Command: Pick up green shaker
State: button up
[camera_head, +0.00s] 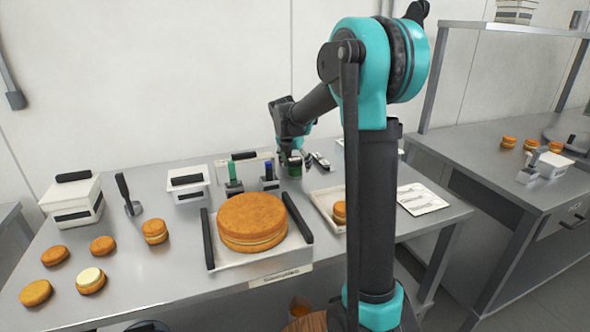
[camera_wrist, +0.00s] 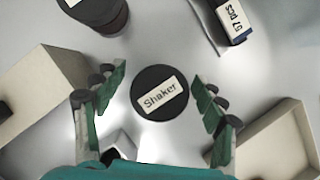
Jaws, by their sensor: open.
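The shaker (camera_wrist: 160,93) shows in the wrist view as a round black lid with a white label reading "Shaker". I see it from above, so its side is hidden there. In the head view a small green body (camera_head: 294,170) shows just under my gripper, at the back of the table. My gripper (camera_wrist: 161,82) is open in the wrist view, with one finger left and one right of the lid. Both fingers look apart from it. In the head view my gripper (camera_head: 300,158) is small and partly hides the shaker.
Another dark cylinder (camera_wrist: 103,14) stands close at the upper left of the wrist view. A box labelled "57 pcs" (camera_wrist: 233,22) is at upper right. Pale containers flank both sides. In the head view, a large cake (camera_head: 251,218) stands in front, beside a pale tray (camera_head: 322,205).

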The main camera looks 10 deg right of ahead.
jog(key=shift+x, duration=1.1)
jog(key=c, duration=1.3)
jog(key=shift+c, duration=0.2)
